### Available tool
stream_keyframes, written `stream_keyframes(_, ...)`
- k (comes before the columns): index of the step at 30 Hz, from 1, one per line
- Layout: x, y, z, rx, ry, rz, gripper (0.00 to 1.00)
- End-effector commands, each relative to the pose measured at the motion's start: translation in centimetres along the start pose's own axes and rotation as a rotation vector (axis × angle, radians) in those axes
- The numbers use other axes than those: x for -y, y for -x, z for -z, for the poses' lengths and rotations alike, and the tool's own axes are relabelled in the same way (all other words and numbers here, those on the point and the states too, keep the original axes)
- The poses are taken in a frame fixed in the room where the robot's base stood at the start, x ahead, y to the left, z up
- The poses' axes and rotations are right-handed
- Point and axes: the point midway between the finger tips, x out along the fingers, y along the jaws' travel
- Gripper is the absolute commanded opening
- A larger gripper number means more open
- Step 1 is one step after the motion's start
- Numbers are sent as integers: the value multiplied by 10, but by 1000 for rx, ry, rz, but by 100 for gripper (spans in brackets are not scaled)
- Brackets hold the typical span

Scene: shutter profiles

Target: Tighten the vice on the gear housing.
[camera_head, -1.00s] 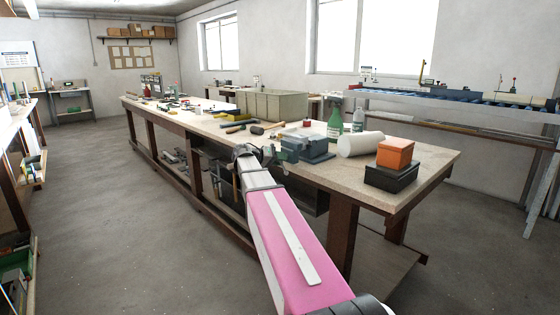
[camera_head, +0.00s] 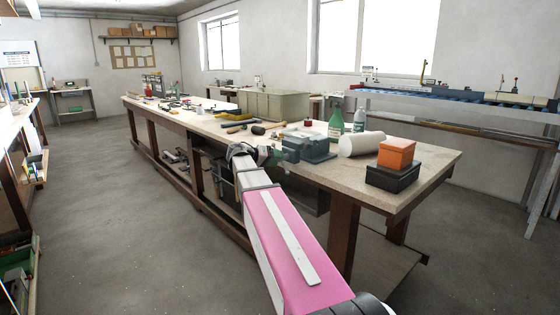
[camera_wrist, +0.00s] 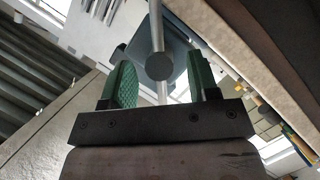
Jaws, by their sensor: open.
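The blue-grey vice (camera_head: 306,148) is mounted at the near edge of the workbench, just right of my gripper (camera_head: 268,156) in the head view. In the wrist view my gripper (camera_wrist: 163,85) is open, with two green fingers standing apart on a dark bar. A grey metal rod with a round end, apparently the vice handle (camera_wrist: 159,66), shows between the fingers. I cannot tell whether either finger touches it. A blue-grey body, likely the vice (camera_wrist: 186,50), shows behind the rod. I cannot make out the gear housing.
On the workbench (camera_head: 430,165), a white roll (camera_head: 360,143), green bottle (camera_head: 336,124) and orange box (camera_head: 396,153) on a black box (camera_head: 392,177) stand right of the vice. A mallet (camera_head: 264,128) and a large beige bin (camera_head: 272,104) lie farther back. The floor left of the bench is clear.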

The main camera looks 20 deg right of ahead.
Motion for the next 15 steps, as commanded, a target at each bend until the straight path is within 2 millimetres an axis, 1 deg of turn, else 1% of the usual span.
stream_keyframes(1, 0, 11, 0, -2, 0, 2, 55)
stream_keyframes(6, 1, 44, 0, -2, 1, 2, 55)
stream_keyframes(12, 0, 72, -1, 0, 0, 2, 55)
stream_keyframes(15, 0, 80, -1, 0, 0, 1, 55)
